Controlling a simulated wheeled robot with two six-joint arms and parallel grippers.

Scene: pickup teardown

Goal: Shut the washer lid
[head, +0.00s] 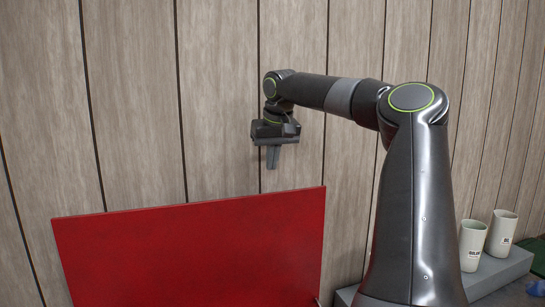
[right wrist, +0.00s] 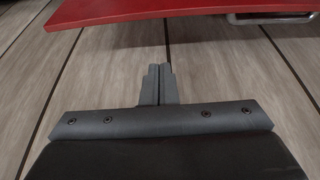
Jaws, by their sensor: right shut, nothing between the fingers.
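The washer lid (head: 195,250) is a large flat red panel standing raised in the lower left of the head view. Its red edge also shows across the top of the right wrist view (right wrist: 170,12). My right gripper (head: 272,166) hangs above the lid's upper edge, apart from it, with its fingers pointing down. In the right wrist view its fingers (right wrist: 157,72) are together with nothing between them. The washer's body is hidden or out of view. My left gripper is not in view.
A wood-plank wall (head: 220,90) stands behind the lid. Two pale cups (head: 472,245) (head: 501,233) stand on a grey ledge (head: 495,272) at the lower right. A metal handle or bar (right wrist: 270,18) shows beside the red panel in the right wrist view.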

